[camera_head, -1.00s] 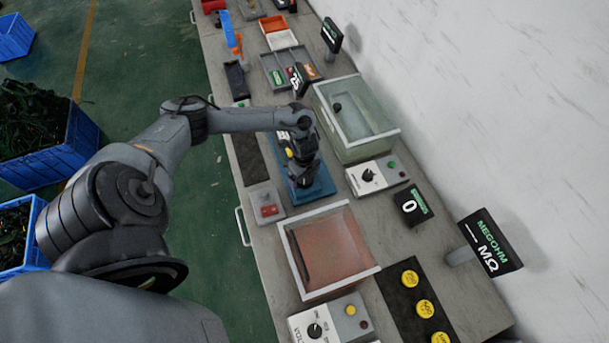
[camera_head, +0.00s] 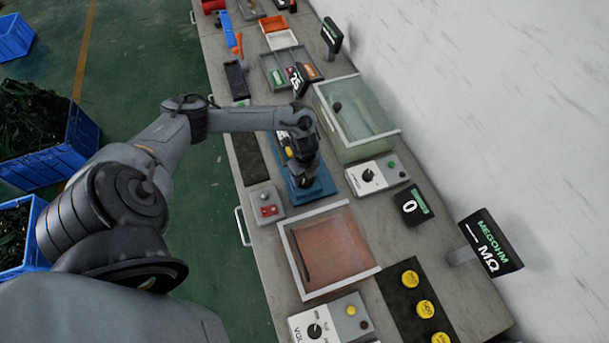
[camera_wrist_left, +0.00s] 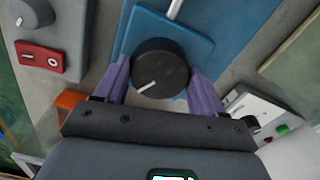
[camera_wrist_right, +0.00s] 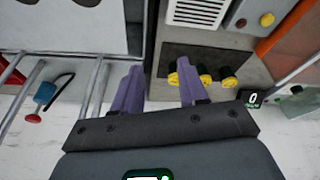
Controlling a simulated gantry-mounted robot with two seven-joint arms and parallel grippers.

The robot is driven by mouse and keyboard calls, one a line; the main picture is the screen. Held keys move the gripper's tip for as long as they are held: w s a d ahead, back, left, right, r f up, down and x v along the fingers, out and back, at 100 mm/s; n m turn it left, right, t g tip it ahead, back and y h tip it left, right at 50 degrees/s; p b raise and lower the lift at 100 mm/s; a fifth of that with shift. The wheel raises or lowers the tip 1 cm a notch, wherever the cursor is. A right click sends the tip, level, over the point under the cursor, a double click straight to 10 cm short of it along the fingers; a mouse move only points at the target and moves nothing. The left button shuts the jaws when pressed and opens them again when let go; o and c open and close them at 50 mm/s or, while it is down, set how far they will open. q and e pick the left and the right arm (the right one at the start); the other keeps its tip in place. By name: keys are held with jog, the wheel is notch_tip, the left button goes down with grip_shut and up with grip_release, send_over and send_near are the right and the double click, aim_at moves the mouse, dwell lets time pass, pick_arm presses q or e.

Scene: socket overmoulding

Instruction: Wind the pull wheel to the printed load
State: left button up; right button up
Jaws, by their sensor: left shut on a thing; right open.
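The pull wheel is a dark round knob (camera_wrist_left: 161,68) with a white pointer line, on a blue fixture (camera_wrist_left: 228,24). In the left wrist view the line points toward the lower left. My left gripper (camera_wrist_left: 160,76) is shut on the wheel, one purple finger on each side. In the head view my left gripper (camera_head: 303,172) is over the blue fixture (camera_head: 318,190) and hides the wheel. A small black display (camera_head: 411,206) right of the fixture reads 0. My right gripper (camera_wrist_right: 160,75) is open and empty in the right wrist view; it is not visible in the head view.
A grey box with a red switch plate (camera_head: 266,208) stands left of the fixture. A glass-lidded tank (camera_head: 352,110) is behind it, and an orange-floored clear box (camera_head: 376,267) is in front. A dial box (camera_head: 361,180) and megohm display (camera_head: 490,246) stand to the right.

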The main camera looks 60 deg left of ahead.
aim_at(305, 177)
pick_arm(q)
jog(key=m+b, duration=0.1)
jog(key=m, duration=0.3)
jog(key=shift+m+b, duration=0.85)
jog(key=shift+m, duration=1.55)
jog(key=o, duration=1)
jog(key=shift+o, duration=0.2)
notch_tip(305, 177, up, 11)
jog(key=p, duration=0.1)
jog(key=shift+f, duration=0.1)
